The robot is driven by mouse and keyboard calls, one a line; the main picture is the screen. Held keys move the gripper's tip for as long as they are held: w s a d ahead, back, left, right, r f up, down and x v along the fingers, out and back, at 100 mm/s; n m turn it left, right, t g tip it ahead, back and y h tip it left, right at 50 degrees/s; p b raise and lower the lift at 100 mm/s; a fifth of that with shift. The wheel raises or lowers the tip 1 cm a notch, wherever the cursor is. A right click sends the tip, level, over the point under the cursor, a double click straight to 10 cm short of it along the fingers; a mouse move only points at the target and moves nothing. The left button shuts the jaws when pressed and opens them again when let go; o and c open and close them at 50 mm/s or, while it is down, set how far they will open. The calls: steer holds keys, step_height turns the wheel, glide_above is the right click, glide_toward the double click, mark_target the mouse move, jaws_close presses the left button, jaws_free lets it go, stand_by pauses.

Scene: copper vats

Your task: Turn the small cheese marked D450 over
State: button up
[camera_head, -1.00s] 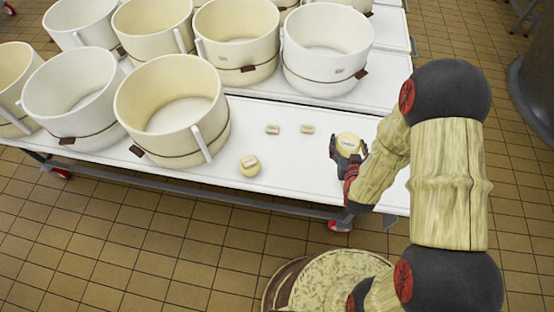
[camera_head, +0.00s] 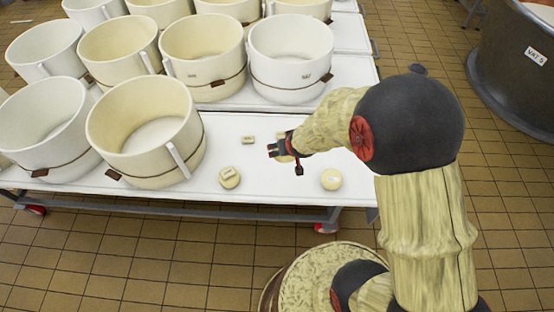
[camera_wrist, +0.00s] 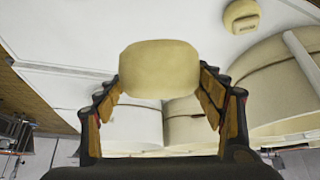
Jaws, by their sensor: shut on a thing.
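My gripper (camera_head: 280,150) is shut on a small, pale yellow, rounded cheese (camera_wrist: 160,68). In the wrist view the cheese sits between the two fingertips, and its visible face is plain, with no mark showing. In the head view only a sliver of this cheese (camera_head: 286,158) shows below the fingers. The table is close beneath it, and I cannot tell whether they touch. A second small cheese with a label (camera_head: 229,177) lies on the table to the left of the gripper. A third small cheese (camera_head: 331,180) lies to its right. The D450 mark is too small to read.
A small pale block (camera_head: 248,140) lies left of my gripper on the white table (camera_head: 245,119). Several large cream and white tubs (camera_head: 145,130) fill the table's left and back. A vat marked VAT 5 (camera_head: 515,75) stands far right. Bare tabletop lies around the loose cheeses.

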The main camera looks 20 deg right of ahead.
steer(key=shift+f+g, duration=0.1)
steer(key=shift+g, duration=0.4)
